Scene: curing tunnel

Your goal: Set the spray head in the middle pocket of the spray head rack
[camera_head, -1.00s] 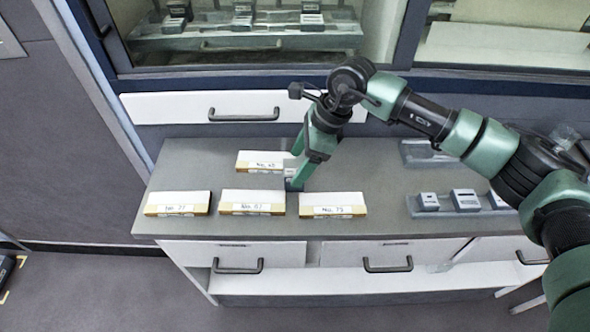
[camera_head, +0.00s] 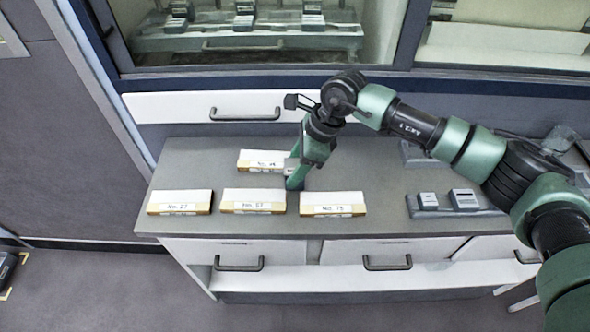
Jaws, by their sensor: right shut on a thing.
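My right gripper (camera_head: 294,178) points down among the labelled boxes at the middle of the grey worktop. It is shut on a small grey piece, which I take to be the spray head (camera_head: 291,165); the jaws hide most of it, and I cannot tell whether it touches the worktop. A low grey rack (camera_head: 450,212) at the worktop's right holds small blocks with pale labels. Its right end is hidden behind my right arm. I cannot tell for sure that it is the spray head rack, nor see a middle pocket. My left gripper is not in view.
White and tan boxes stand close around the gripper: one behind (camera_head: 258,161), one in front at right (camera_head: 333,204), one in front (camera_head: 253,201), one at far left (camera_head: 180,202). Another grey tray (camera_head: 412,152) lies behind my arm. Worktop between boxes and rack is clear.

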